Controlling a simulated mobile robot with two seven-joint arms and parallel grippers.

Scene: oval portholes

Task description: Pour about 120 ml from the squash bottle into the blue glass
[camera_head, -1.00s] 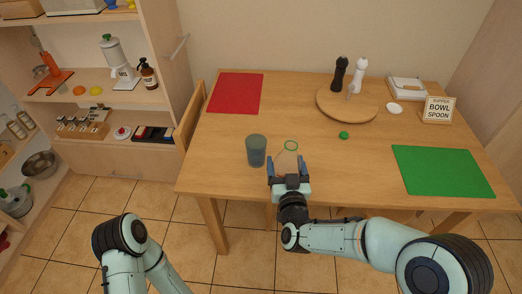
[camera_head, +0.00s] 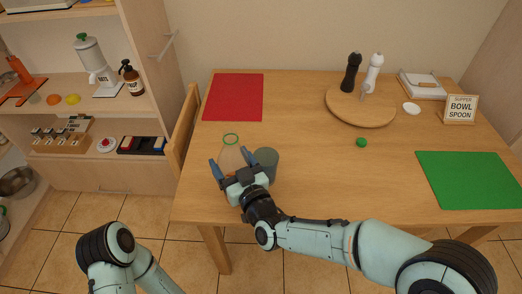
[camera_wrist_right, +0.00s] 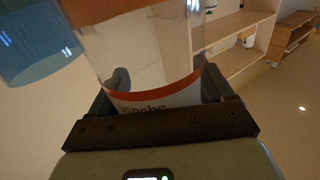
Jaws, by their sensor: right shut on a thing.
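My right gripper (camera_head: 240,166) is shut on the squash bottle (camera_head: 229,156), a clear bottle with a green ring at its mouth. In the right wrist view the bottle (camera_wrist_right: 150,50) fills the space between the jaws, with an orange-edged white label partly hidden by the gripper. I cannot tell its tilt or liquid level. The blue glass (camera_head: 267,162) stands on the table just right of the bottle, partly behind a gripper finger. It also shows at the upper left of the wrist view (camera_wrist_right: 35,45). My left gripper is out of view; only its arm shows.
A green cap (camera_head: 361,142) lies on the wooden table (camera_head: 320,180). A round board (camera_head: 350,112) with two mills is at the back. A red mat (camera_head: 235,97) and green mat (camera_head: 468,180) lie at either side. The table's middle is mostly clear.

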